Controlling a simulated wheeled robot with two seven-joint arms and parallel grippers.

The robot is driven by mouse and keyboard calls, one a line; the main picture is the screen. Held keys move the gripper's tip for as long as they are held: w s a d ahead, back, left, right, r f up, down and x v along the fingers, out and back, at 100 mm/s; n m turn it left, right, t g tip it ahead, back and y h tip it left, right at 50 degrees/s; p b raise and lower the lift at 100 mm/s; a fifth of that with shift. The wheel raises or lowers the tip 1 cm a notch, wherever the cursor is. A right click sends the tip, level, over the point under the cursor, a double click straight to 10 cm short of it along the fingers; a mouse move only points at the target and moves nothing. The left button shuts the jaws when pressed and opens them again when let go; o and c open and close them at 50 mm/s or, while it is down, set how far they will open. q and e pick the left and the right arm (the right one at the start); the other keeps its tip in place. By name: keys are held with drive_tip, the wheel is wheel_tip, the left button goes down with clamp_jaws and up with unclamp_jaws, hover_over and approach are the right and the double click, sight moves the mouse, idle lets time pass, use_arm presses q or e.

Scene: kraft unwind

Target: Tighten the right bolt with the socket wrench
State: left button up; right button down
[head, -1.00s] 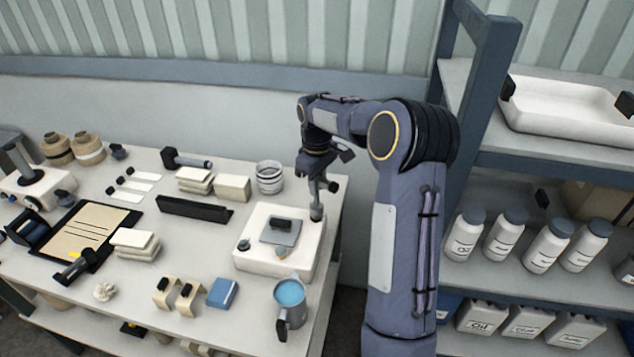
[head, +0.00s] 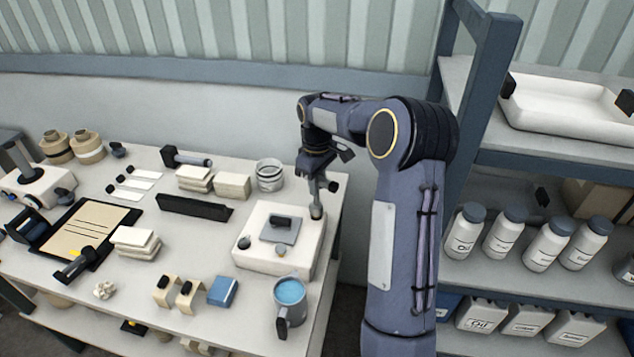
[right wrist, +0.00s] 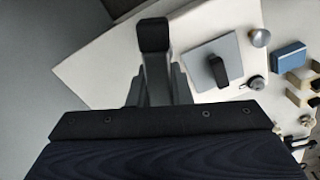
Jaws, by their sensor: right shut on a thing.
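The socket wrench (head: 317,198) is upright in my right gripper (head: 318,176), which is shut on it. The right bolt is hidden, apparently under the socket. The left bolt (head: 244,243) shows as a small dark round head at the block's left side. My left gripper is not in view.
A grey plate with a black handle (head: 281,223) lies on the block, with a small round knob (head: 281,249) beside it. A blue-topped mug (head: 290,300) stands in front, a jar (head: 269,176) behind. A shelf rack (head: 487,60) stands close on the right.

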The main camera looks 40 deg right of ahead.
drive_tip(key=shift+f, duration=0.2)
idle(0.5)
drive_tip(key=shift+f+m, duration=0.1)
drive_tip(key=shift+m, duration=3.3)
drive_tip(key=shift+p, duration=0.3)
